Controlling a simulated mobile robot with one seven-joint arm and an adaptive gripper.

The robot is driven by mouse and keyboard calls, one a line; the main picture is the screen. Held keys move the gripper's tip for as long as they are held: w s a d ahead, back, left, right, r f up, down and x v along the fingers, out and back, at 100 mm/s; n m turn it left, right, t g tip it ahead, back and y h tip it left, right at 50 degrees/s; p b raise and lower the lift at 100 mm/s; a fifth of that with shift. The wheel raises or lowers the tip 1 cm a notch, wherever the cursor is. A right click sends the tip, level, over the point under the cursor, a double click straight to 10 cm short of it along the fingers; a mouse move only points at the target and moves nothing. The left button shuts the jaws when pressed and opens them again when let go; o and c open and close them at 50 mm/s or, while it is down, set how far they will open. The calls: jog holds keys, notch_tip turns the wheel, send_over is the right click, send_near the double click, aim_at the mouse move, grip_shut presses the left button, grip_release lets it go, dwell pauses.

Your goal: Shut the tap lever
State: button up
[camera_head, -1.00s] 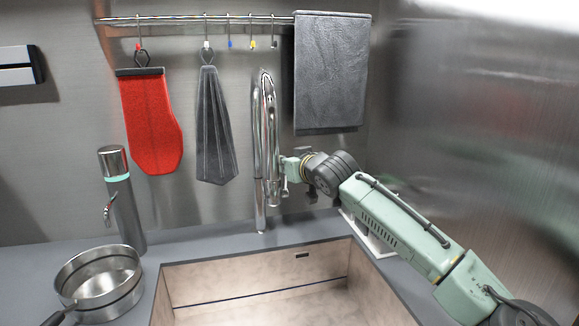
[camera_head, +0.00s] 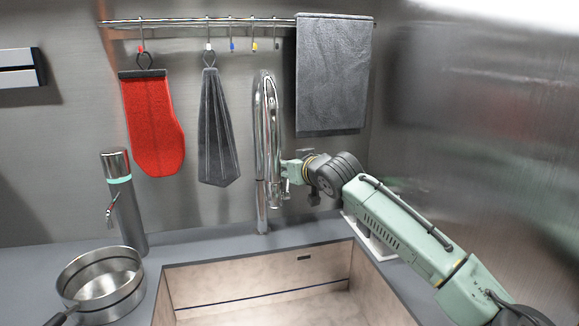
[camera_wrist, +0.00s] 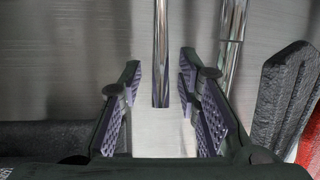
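The tall chrome tap (camera_head: 262,140) stands behind the sink with its neck curving over at the top. My gripper (camera_head: 287,172) is close against its right side, level with the lower half of the neck. A small chrome part, possibly the lever, shows beside the gripper, but the fingers partly hide it. In the wrist view my gripper (camera_wrist: 162,95) is open, with its ridged pads apart. A chrome rod (camera_wrist: 161,50) lies in line with the gap between them, with clear space on both sides. I cannot tell whether it is the lever. A chrome pipe (camera_wrist: 229,50) runs to its right.
The sink (camera_head: 255,285) is below. A steel cylinder with a spout (camera_head: 125,205) and a pan (camera_head: 100,285) stand at left. A metal wall closes the right.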

jog(key=v, duration=1.2)
